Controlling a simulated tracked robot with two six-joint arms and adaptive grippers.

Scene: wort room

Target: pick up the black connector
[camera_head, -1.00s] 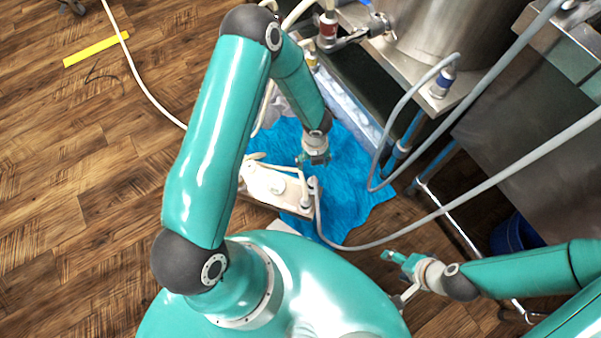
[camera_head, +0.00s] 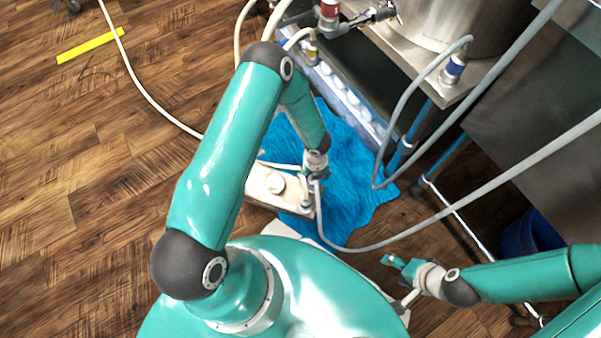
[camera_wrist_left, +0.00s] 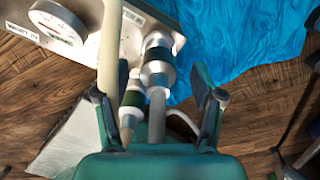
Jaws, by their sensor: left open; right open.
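My left gripper (camera_wrist_left: 160,80) is open, with one finger on each side of the connectors; contact is not visible. In the head view my left gripper (camera_head: 316,172) is over the unit's right end and hides part of the fittings. My right gripper (camera_head: 402,266) is open and empty, lower right, away from the unit.
A blue sheet (camera_head: 350,190) lies on the wooden floor beside the unit. A grey hose (camera_head: 390,240) runs from the fittings to the right; a pale hose (camera_wrist_left: 110,50) passes close to my left finger. Metal tanks (camera_head: 440,20) stand at upper right. The left floor is mostly clear.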

